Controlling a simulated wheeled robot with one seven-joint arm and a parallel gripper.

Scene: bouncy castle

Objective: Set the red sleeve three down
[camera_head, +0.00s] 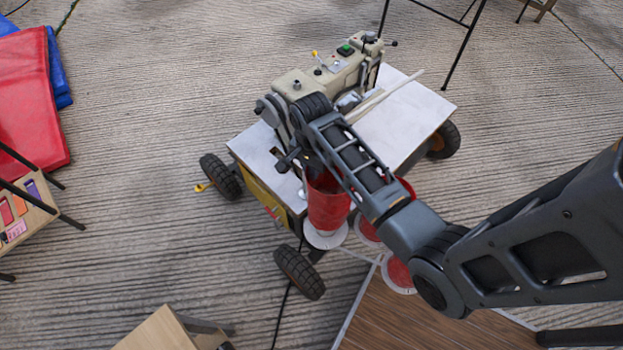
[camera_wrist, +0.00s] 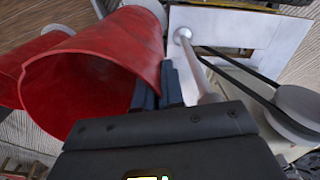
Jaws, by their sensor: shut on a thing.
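A red sleeve (camera_head: 327,204), an open tube, hangs upright below my arm in the head view, beside the front edge of the white-topped cart. A white disc shows at its lower end; I cannot tell whether they touch. In the wrist view my gripper (camera_wrist: 158,88) is shut on the wall of the red sleeve (camera_wrist: 95,75), whose open mouth faces the camera. In the head view my arm mostly hides the gripper. No number is legible on the sleeve.
The wheeled cart (camera_head: 405,118) carries a beige machine (camera_head: 330,75). Other red round pieces (camera_head: 399,272) lie by the brown boarded platform (camera_head: 420,318). The wrist view shows a second red sleeve (camera_wrist: 22,62) at left, and a rod and belt close at right.

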